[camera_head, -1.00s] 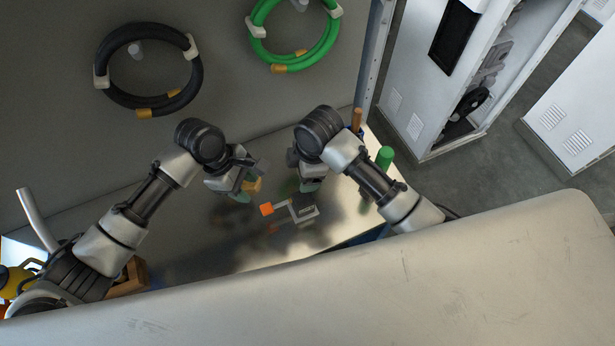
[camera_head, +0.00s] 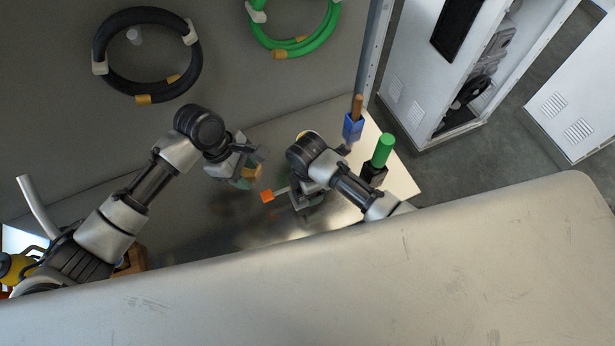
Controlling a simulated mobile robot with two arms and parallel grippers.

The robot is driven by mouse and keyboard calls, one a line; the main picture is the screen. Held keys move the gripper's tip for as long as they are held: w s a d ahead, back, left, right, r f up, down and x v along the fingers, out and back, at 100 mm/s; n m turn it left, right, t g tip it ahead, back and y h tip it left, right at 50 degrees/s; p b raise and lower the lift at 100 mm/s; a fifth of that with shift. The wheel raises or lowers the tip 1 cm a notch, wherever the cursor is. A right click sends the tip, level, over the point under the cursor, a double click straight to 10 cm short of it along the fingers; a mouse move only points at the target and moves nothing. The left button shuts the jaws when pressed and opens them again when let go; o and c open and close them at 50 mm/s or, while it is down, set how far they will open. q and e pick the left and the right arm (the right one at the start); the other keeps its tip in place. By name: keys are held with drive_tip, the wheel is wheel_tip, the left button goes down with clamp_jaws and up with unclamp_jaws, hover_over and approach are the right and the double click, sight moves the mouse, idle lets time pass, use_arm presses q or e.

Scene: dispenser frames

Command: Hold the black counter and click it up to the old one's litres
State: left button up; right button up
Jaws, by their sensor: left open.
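A small counter with a grey lever and an orange end tab (camera_head: 267,196) is on the shiny bench top. The tab points left, and the dark body at the other end is mostly hidden under my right gripper (camera_head: 306,207). Whether that gripper touches or holds the counter, and whether its jaws are shut, cannot be made out. My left gripper (camera_head: 248,180) is open, up and left of the orange tab, with a small yellow-orange thing (camera_head: 257,172) showing beside its fingers. I cannot tell the old counter or read any litres figure.
A blue holder with a brown handle (camera_head: 356,107) and a black holder with a green handle (camera_head: 383,150) stand at the bench's right end. A black hose coil (camera_head: 101,40) and a green one (camera_head: 318,40) hang on the back panel.

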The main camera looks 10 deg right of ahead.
drive_tip(key=shift+f, duration=0.25)
drive_tip(key=c, duration=1.2)
use_arm(q)
clamp_jaws()
idle(1.7)
